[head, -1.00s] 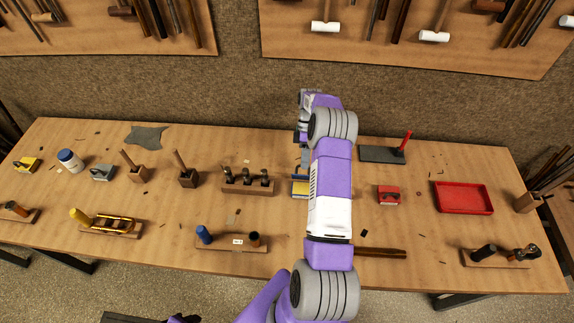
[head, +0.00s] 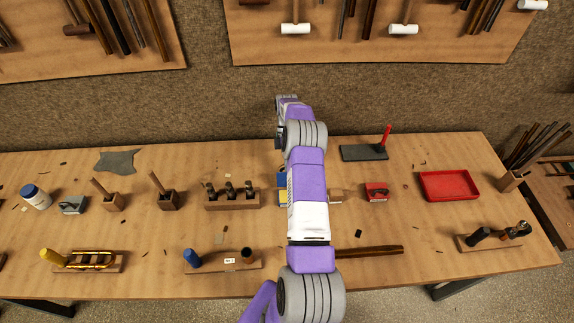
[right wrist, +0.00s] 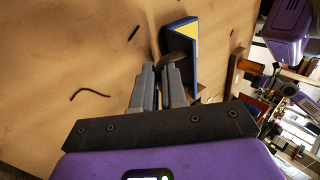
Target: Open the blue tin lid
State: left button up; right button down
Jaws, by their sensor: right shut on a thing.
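The blue tin (head: 282,180) stands near the middle of the bench in the head view, with a yellow patch on its near side, and is mostly hidden by my right forearm. In the right wrist view the blue tin (right wrist: 180,28) shows a blue edge and a yellow and grey face just past my fingertips. My right gripper (right wrist: 170,68) is shut on a dark grey rounded piece at the tin, which looks like its lid handle. Whether the lid is raised, I cannot tell. My left gripper is not in view.
A wooden block with tools (head: 232,200) stands left of the tin. A red tin (head: 377,191), a dark plate with a red handle (head: 363,153) and a red tray (head: 450,186) are on the right. A dark bar (head: 368,252) lies nearer the front.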

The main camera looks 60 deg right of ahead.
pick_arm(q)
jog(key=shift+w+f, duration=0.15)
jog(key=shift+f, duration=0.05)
pick_arm(e)
jog(key=shift+w+d+f, duration=0.2)
jog(key=shift+d+f, duration=0.25)
jog(key=shift+f, duration=0.35)
jog(key=c, duration=1.4)
grip_release()
jog(key=shift+o, duration=1)
jog(key=shift+w+d+f, duration=0.25)
jog(key=shift+d+f, duration=0.05)
jog(key=shift+d, duration=0.05)
jog(key=shift+s+a+r, duration=0.1)
jog(key=shift+a+r, duration=0.05)
jog(key=shift+a, duration=0.05)
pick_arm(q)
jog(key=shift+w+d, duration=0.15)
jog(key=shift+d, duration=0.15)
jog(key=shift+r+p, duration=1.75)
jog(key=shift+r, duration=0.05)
pick_arm(e)
jog(key=v, duration=0.7)
jog(key=shift+r, duration=0.45)
